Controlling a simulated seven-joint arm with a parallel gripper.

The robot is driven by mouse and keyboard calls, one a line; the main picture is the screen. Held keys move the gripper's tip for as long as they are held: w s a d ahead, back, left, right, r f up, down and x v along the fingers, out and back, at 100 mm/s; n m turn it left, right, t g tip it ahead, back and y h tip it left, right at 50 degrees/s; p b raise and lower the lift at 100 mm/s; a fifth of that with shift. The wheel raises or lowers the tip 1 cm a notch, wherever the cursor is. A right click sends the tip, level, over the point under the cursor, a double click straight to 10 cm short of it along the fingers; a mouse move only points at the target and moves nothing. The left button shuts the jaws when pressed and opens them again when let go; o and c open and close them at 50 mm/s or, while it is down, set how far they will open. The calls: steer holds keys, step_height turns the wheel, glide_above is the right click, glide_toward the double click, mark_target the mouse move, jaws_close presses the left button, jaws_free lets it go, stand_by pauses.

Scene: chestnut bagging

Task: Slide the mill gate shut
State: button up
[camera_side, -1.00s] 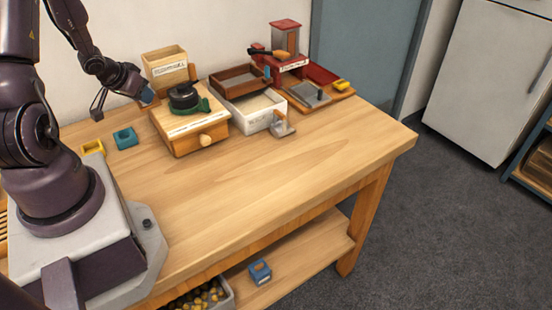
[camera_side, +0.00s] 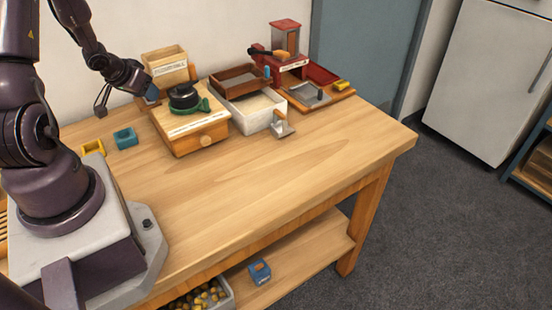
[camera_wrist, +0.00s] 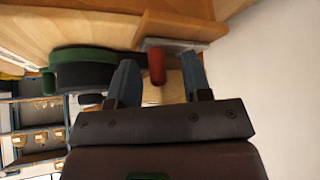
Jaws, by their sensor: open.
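The mill is a wooden box (camera_side: 188,138) with a round front knob, a black round part (camera_side: 183,97) on top and a green handle (camera_side: 194,107). My gripper (camera_side: 150,94) is at its back left side, by a light wooden hopper box (camera_side: 168,70). In the wrist view a red peg-like handle (camera_wrist: 157,66) stands by a grey metal plate (camera_wrist: 170,45), which looks like the gate. My open fingers (camera_wrist: 160,78) are on either side of the handle; I cannot tell whether they touch it. The gate is hidden in the side view.
A white bin (camera_side: 255,110), a brown tray (camera_side: 240,80) and a metal scoop (camera_side: 282,126) stand right of the mill. A red machine (camera_side: 287,50) is behind them. A teal block (camera_side: 126,138) and a yellow block (camera_side: 93,148) lie left. The table front is clear.

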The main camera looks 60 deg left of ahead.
steer(key=shift+r, duration=3.5)
steer(key=shift+c, duration=0.4)
jaws_close()
